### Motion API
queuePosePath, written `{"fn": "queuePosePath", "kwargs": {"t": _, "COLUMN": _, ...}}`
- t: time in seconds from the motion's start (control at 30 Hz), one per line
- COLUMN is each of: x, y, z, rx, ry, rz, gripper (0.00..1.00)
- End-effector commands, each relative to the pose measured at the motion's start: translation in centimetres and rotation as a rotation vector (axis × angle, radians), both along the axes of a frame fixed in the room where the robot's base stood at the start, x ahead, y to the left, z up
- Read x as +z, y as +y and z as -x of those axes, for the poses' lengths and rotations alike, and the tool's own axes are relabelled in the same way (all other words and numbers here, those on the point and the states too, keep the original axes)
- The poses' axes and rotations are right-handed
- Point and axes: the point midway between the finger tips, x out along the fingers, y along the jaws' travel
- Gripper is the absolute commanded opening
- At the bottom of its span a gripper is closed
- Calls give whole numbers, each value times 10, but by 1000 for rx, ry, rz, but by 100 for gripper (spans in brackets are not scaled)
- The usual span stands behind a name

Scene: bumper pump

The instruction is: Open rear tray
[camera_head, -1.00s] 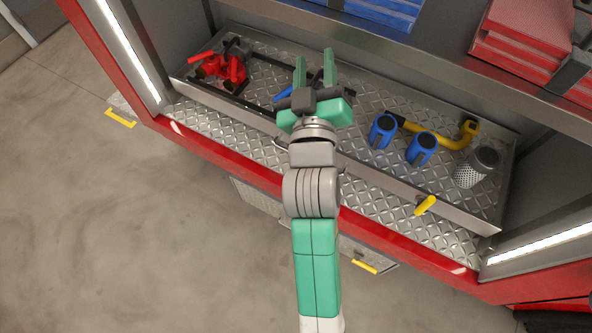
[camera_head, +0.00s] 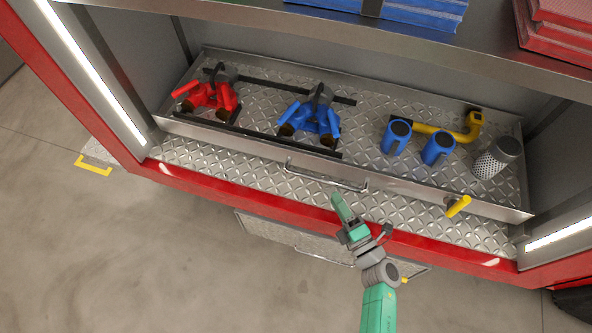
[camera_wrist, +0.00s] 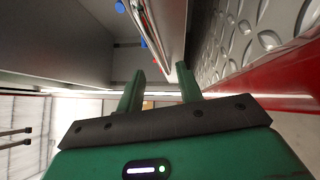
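The metal tray (camera_head: 430,188), with a diamond-plate floor and low walls, sits in the red-framed compartment. Its bar handle (camera_head: 325,180) is on the front wall, and a yellow latch lever (camera_head: 458,206) is at the right of that wall. My green gripper (camera_head: 338,203) is at the compartment's front ledge, just below and right of the handle in the head view, apparently apart from it. In the wrist view my gripper (camera_wrist: 160,80) has its two fingers spread with nothing between them. The tray's front wall (camera_wrist: 172,35) runs ahead of the fingers there.
The tray holds a red fitting (camera_head: 212,93), a blue fitting (camera_head: 312,117), two blue cylinders (camera_head: 396,138), a yellow pipe (camera_head: 472,124) and a perforated strainer (camera_head: 497,158). A shelf (camera_head: 300,35) hangs above. The floor (camera_head: 130,260) at left is clear.

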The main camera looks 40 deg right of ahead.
Motion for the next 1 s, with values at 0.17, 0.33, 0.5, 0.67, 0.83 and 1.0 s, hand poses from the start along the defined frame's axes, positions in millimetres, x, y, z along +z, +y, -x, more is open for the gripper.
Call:
{"fn": "queuePosePath", "kwargs": {"t": 0.17, "x": -2, "y": 0, "z": 1, "rx": 2, "ry": 1, "rz": 1, "gripper": 36}}
{"fn": "queuePosePath", "kwargs": {"t": 0.33, "x": 0, "y": -2, "z": -22, "rx": 4, "ry": 0, "rz": 3, "gripper": 36}}
{"fn": "queuePosePath", "kwargs": {"t": 0.5, "x": 5, "y": -6, "z": -54, "rx": 3, "ry": -1, "rz": 2, "gripper": 36}}
{"fn": "queuePosePath", "kwargs": {"t": 0.67, "x": 8, "y": -9, "z": -72, "rx": 2, "ry": -1, "rz": 0, "gripper": 36}}
{"fn": "queuePosePath", "kwargs": {"t": 0.83, "x": 10, "y": -9, "z": -76, "rx": 2, "ry": 1, "rz": 0, "gripper": 36}}
{"fn": "queuePosePath", "kwargs": {"t": 1.0, "x": 10, "y": -9, "z": -76, "rx": 2, "ry": 1, "rz": 0, "gripper": 30}}
